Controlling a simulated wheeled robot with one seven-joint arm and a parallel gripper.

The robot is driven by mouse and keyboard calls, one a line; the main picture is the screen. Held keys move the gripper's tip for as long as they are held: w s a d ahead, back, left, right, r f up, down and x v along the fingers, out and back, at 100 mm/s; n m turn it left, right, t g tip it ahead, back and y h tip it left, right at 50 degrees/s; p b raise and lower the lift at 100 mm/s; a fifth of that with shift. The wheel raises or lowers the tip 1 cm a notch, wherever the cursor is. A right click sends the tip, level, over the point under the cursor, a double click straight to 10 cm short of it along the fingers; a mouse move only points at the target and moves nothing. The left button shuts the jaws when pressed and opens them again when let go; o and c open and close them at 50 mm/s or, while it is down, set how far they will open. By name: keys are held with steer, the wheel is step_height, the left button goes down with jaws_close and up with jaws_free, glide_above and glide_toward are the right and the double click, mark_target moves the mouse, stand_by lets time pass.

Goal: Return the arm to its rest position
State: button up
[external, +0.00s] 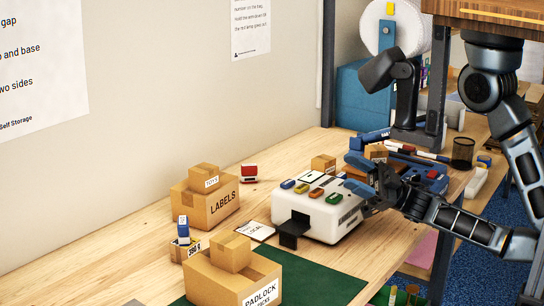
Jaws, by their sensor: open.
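My arm comes down from the upper right and reaches left over the workbench (120,235). My gripper (354,174) has blue fingertips that stand apart with nothing seen between them. It is at the right side of a white device (318,214) with several coloured buttons on top, and it overlaps that device in the picture. I cannot tell whether it touches the device. The far side of my gripper and what lies directly behind it are hidden.
A LABELS carton (205,208) with a smaller box on top stands left. A PADLOCK carton (232,283) stands in front by a green mat (335,275). A red stamp (249,173) is near the wall. A mesh cup (463,153) and a dark post stand at the right.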

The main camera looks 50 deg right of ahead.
steer(key=s+d+f+m+h+b, duration=0.1)
steer(key=s+d+f+m+h, duration=0.2)
steer(key=d+f+m+h, duration=0.3)
steer(key=s+d+f+m+h+b, duration=0.2)
steer(key=s+d+f+m+h, duration=0.1)
steer(key=d+f+m+h, duration=0.3)
steer(key=s+d+f+m+t+h+b, duration=0.1)
steer(key=s+d+f+m+h+b, duration=0.1)
steer(key=d+f+m+h, duration=0.4)
steer(key=s+d+f+h, duration=0.1)
steer(key=d, duration=0.2)
steer(key=shift+s+d+f+h, duration=0.2)
steer(key=shift+s+f+h, duration=0.1)
steer(key=shift+f+h, duration=0.1)
